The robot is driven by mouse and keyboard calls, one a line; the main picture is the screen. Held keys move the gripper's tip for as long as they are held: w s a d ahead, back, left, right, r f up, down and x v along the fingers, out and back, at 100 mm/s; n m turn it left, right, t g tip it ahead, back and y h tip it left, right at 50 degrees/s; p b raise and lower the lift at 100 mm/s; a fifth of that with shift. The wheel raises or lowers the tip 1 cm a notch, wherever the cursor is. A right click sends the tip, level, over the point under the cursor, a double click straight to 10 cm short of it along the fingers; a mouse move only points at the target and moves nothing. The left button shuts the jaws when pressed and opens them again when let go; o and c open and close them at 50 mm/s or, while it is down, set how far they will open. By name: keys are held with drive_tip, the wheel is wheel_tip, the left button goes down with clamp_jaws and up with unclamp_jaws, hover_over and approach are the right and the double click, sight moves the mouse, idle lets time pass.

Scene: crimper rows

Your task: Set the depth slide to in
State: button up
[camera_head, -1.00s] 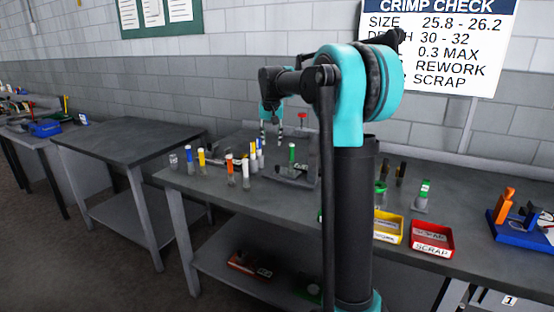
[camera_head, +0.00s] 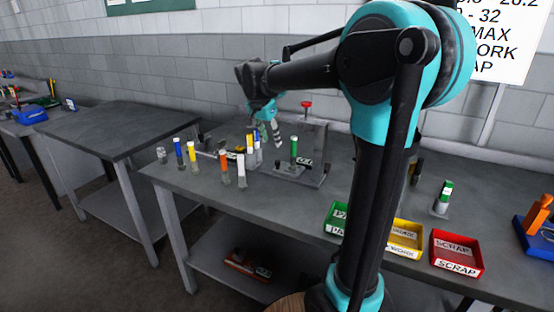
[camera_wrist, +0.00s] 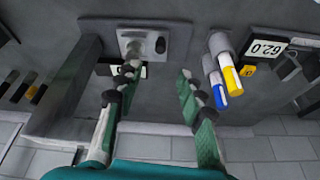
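The crimper station (camera_head: 312,140) stands on the bench with a red knob (camera_head: 306,104) on top and a green-capped tube (camera_head: 294,148) in front. My gripper (camera_head: 274,145) is over the bench just left of the station. In the wrist view my gripper (camera_wrist: 158,74) is open, with nothing between its fingers. A grey plate (camera_wrist: 133,38) with a black knob (camera_wrist: 160,45) lies beyond the fingertips. A white label behind the left finger is partly covered. I cannot tell which part is the depth slide or how it is set.
Several capped tubes stand at the bench's left. Green (camera_head: 336,218), yellow (camera_head: 404,238) and red (camera_head: 456,252) bins line the front edge.

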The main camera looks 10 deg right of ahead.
sight(277, 161)
drive_tip(key=x, duration=1.1)
drive_tip(key=shift+f, duration=0.3)
clamp_jaws()
